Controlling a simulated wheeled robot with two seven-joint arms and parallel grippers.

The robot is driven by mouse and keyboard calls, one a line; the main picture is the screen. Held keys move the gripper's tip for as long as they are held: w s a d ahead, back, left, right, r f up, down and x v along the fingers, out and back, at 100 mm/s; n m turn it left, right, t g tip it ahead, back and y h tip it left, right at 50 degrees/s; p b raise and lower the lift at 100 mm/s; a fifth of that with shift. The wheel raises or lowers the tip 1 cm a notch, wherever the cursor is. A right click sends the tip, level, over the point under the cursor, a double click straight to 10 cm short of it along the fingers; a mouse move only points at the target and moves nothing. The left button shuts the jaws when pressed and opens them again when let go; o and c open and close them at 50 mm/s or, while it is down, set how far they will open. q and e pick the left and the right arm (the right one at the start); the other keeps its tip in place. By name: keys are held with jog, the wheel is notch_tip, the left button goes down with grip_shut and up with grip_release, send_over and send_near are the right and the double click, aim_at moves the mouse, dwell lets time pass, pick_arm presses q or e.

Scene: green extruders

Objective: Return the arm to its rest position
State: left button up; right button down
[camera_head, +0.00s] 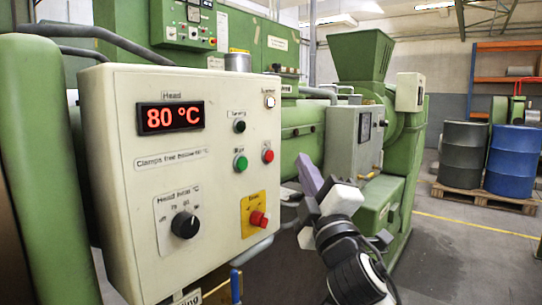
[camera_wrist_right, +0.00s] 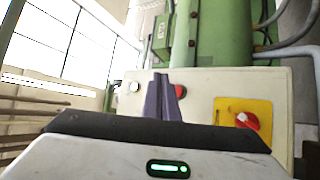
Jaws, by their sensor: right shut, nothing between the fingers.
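My right gripper (camera_head: 306,172) is in front of the green machine, to the right of the cream control panel (camera_head: 134,216). Its purple-grey fingers point up and to the left, and they are together with nothing between them. In the right wrist view the fingers (camera_wrist_right: 164,97) stand close together in front of the panel face, near a red button (camera_wrist_right: 181,91). I cannot tell the exact gap to the panel. My left gripper is not in view.
The panel carries a display (camera_head: 170,117) reading 80 °C, a black knob (camera_head: 185,225), a green button (camera_head: 240,163) and a red stop button on a yellow plate (camera_head: 248,204). Barrels (camera_head: 513,160) stand on a pallet at the far right. Open floor (camera_head: 460,255) lies right of my arm.

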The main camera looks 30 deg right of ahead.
jog(key=shift+s, duration=0.1)
dwell(0.7)
jog(key=s+a+f+m+g+y, duration=0.1)
jog(key=a+f+g+y, duration=0.25)
jog(key=f, duration=1.35)
jog(key=s+a+f+m+g+y, duration=0.1)
jog(key=a+f+g+y, duration=0.3)
jog(key=f, duration=1.2)
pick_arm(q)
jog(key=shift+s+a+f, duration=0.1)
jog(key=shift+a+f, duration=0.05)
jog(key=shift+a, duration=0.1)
pick_arm(e)
jog(key=s+a+f+m+g+y, duration=0.1)
jog(key=s+a+f+m+g, duration=0.2)
jog(key=s+a+f, duration=0.3)
jog(key=s+a+f+m+g+y, duration=0.1)
jog(key=s+a+f+m+g, duration=0.2)
jog(key=s+f, duration=1.4)
jog(key=a+f, duration=0.2)
jog(key=a, duration=0.1)
jog(key=shift+s+f+m, duration=0.15)
jog(key=shift+m, duration=0.15)
